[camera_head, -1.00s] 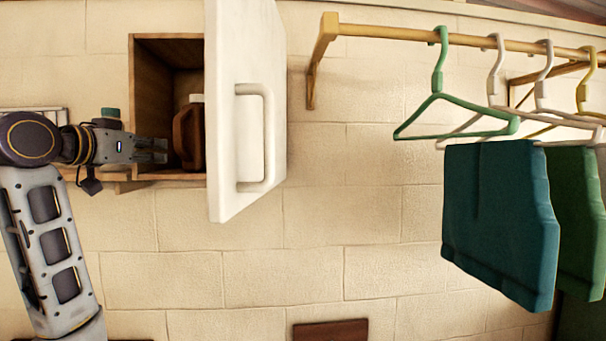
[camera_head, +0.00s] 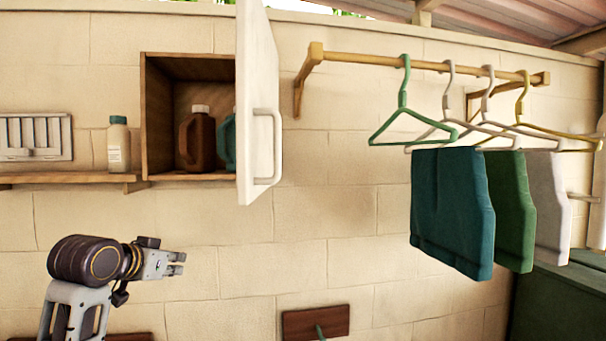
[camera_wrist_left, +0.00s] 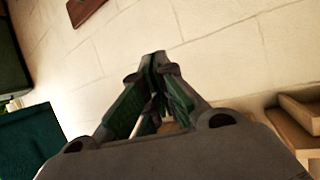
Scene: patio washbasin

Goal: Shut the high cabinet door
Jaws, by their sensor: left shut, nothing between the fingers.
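The high cabinet (camera_head: 157,115) is a wooden box on the wall at the upper left of the head view. Its white door (camera_head: 258,90) stands open on the right side, swung out toward me, with a pale bar handle (camera_head: 270,146) on its face. My left gripper (camera_head: 180,264) is below the cabinet and to the left of the door, apart from both. Its fingers are shut and empty; the fingertips also show in the left wrist view (camera_wrist_left: 153,58). My right gripper is in no view.
A brown jug (camera_head: 196,142) and a teal container (camera_head: 227,142), partly hidden by the door, stand inside the cabinet. A bottle (camera_head: 119,146) stands on the wooden shelf (camera_head: 70,179) to its left. A rail (camera_head: 440,66) with hangers and folded cloths (camera_head: 452,210) is at the right.

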